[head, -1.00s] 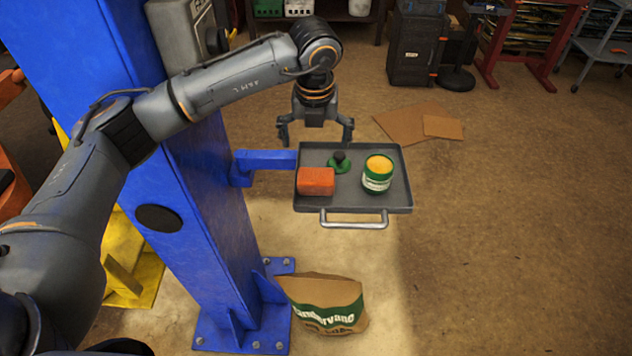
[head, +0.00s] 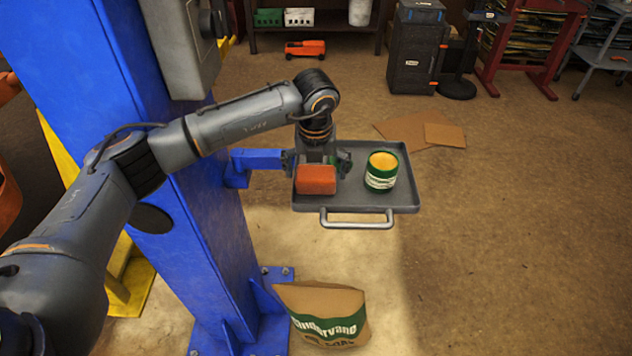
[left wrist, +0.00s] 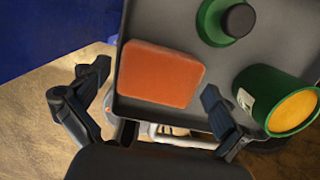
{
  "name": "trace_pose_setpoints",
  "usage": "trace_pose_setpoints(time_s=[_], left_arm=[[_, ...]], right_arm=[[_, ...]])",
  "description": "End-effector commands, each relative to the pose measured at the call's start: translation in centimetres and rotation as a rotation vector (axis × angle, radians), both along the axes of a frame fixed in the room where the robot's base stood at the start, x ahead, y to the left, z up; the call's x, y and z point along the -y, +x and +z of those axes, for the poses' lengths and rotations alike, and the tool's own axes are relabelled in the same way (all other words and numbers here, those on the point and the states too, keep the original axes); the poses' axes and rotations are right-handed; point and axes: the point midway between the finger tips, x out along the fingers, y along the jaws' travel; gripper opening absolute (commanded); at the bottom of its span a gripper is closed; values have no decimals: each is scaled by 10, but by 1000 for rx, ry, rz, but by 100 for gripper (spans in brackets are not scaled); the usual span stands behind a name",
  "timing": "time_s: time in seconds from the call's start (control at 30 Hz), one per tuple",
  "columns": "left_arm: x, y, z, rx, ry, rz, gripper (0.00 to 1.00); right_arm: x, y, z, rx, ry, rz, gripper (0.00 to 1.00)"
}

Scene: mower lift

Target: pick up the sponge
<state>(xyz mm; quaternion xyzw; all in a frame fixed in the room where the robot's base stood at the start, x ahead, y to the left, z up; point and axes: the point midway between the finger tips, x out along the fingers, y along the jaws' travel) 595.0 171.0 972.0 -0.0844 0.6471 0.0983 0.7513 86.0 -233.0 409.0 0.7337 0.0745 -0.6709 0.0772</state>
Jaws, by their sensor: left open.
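The sponge (head: 316,180) is an orange-red block lying on the grey tray, at its left front in the head view. It also shows in the left wrist view (left wrist: 160,75), near the tray's edge. My left gripper (head: 317,165) is over the tray, just behind and above the sponge. In the left wrist view its open fingers (left wrist: 150,105) are spread to either side of the sponge, with the sponge ahead of and between them. Nothing is held. I cannot tell whether a finger touches the sponge. My right gripper is not in view.
The tray (head: 375,207) is fixed to a blue post (head: 190,210) and has a front handle. A green-and-white tin (head: 381,171) stands right of the sponge. A green object with a black knob (left wrist: 228,20) is near it. A paper bag (head: 322,312) sits on the floor below.

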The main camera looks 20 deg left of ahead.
Motion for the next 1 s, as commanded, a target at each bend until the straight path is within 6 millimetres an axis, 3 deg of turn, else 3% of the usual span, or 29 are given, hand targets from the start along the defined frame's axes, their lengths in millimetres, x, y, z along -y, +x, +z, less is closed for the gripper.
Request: trace_pose_setpoints(time_s=[0.1,0.3,0.33,0.73,1.0], left_arm=[[0,0,1,0,-1,0,96],[0,0,1,0,-1,0,55],[0,0,1,0,-1,0,53],[-1,1,4,0,0,0,53],[-9,4,23,0,-1,1,53]], right_arm=[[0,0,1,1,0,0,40],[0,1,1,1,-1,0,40],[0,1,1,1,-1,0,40],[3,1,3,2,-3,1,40],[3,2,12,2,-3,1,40]])
